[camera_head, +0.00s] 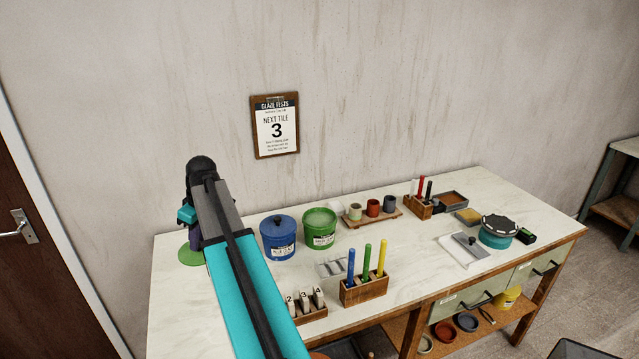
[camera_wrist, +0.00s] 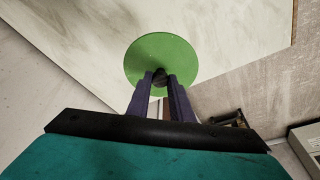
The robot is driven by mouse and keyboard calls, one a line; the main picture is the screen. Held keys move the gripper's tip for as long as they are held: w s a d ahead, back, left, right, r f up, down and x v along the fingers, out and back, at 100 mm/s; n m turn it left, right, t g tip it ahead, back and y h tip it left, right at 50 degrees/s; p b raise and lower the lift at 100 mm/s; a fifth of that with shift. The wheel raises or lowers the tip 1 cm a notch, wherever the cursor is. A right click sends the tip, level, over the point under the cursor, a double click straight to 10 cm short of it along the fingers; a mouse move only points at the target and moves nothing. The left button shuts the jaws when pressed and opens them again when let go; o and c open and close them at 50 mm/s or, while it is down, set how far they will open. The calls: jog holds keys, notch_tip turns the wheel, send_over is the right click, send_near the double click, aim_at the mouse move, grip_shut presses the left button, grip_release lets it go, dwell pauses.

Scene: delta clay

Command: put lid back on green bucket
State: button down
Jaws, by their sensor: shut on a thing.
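The green lid (camera_head: 189,257) is a flat round disc at the left end of the workbench in the head view. My gripper (camera_head: 191,238) is shut on its dark knob; the arm hides part of the lid. In the wrist view the lid (camera_wrist: 150,50) lies across the fingertips (camera_wrist: 160,80), with the knob between them. The green bucket (camera_head: 320,238) stands upright and open on the bench, to the right of the lid. A label is on its front. I cannot tell how high the lid is above the bench.
A lidded blue bucket (camera_head: 278,245) stands between the lid and the green bucket. A wooden rack of coloured tools (camera_head: 363,290) and a numbered-tile holder (camera_head: 308,314) are in front. Small pots on a wooden tray (camera_head: 372,218) stand to the right of the green bucket.

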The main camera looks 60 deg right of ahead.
jog(key=s+d+r+n+p, duration=0.1)
jog(key=s+d, duration=0.5)
jog(key=d, duration=0.6)
jog(key=s+d+r+n+p, duration=0.1)
jog(key=s+d, duration=0.5)
jog(key=d, duration=0.7)
jog(key=s+d+r+n+p, duration=0.1)
jog(key=s+d+r+p, duration=0.2)
jog(key=s+d, duration=0.4)
jog(key=d+p, duration=0.1)
jog(key=d, duration=0.5)
jog(key=shift+g+y+p, duration=0.3)
jog(key=shift+p, duration=0.05)
notch_tip(320, 180, down, 6)
jog(key=b, duration=0.1)
jog(key=shift+f, duration=0.15)
jog(key=shift+f+b, duration=0.15)
jog(key=shift+b, duration=0.55)
dwell(1.2)
